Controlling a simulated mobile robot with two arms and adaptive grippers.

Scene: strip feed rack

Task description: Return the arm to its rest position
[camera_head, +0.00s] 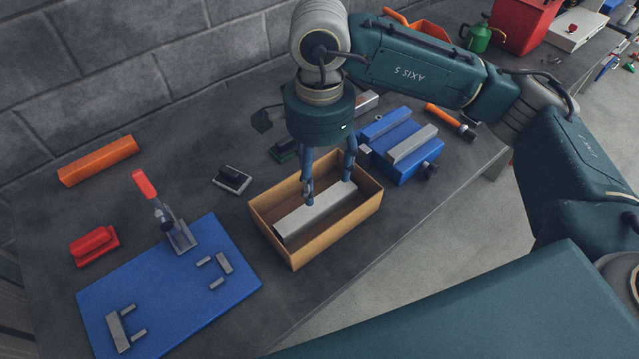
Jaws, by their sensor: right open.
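My right arm reaches in from the right, and its gripper (329,192) points down over the cardboard-coloured box (295,259). Its two fingers are apart. A grey metal strip (308,214) lies inside the box, below or between the fingertips. I cannot tell whether the fingers touch it. My left gripper is not in view.
A blue fixture plate (170,300) with a red-handled clamp (146,185) is on the left. A blue vise-like block (408,165) holding a grey bar (411,143) stands right of the box. An orange block (97,160) and red block (94,246) lie at far left.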

